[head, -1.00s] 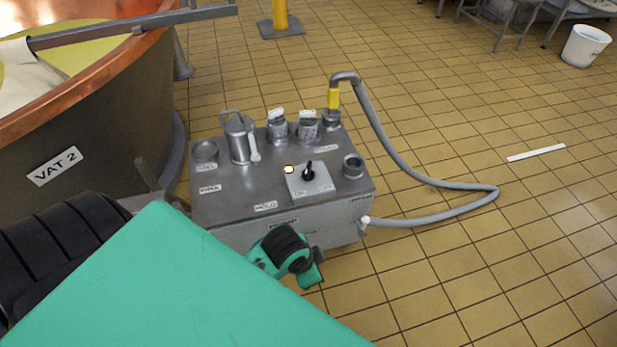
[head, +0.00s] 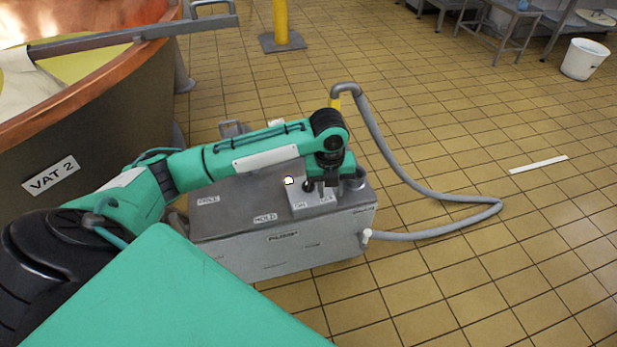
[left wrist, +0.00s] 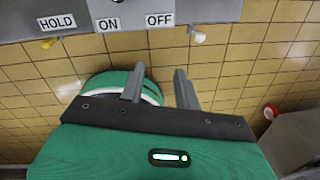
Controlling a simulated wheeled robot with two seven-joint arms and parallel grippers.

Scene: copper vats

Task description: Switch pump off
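The pump (head: 280,250) is a grey metal box on the tiled floor beside VAT 2 in the head view. On its top, a small light switch plate (head: 301,208) has ON and OFF labels. A lit lamp (head: 289,180) shows at the plate's left corner. The dark knob (head: 308,187) is partly hidden by my left gripper, so I cannot tell its setting. My left gripper (head: 330,181) is over the plate's right side, close to the knob. In the left wrist view, its fingers (left wrist: 158,80) are apart and empty, below the OFF label (left wrist: 160,19). My right gripper is not in view.
The copper vat (head: 90,105) stands left of the pump. A grey hose (head: 430,182) loops from the pump's top to its right side. A yellow post (head: 281,22), a white bucket (head: 584,60) and metal tables stand farther back. The floor on the right is mostly clear.

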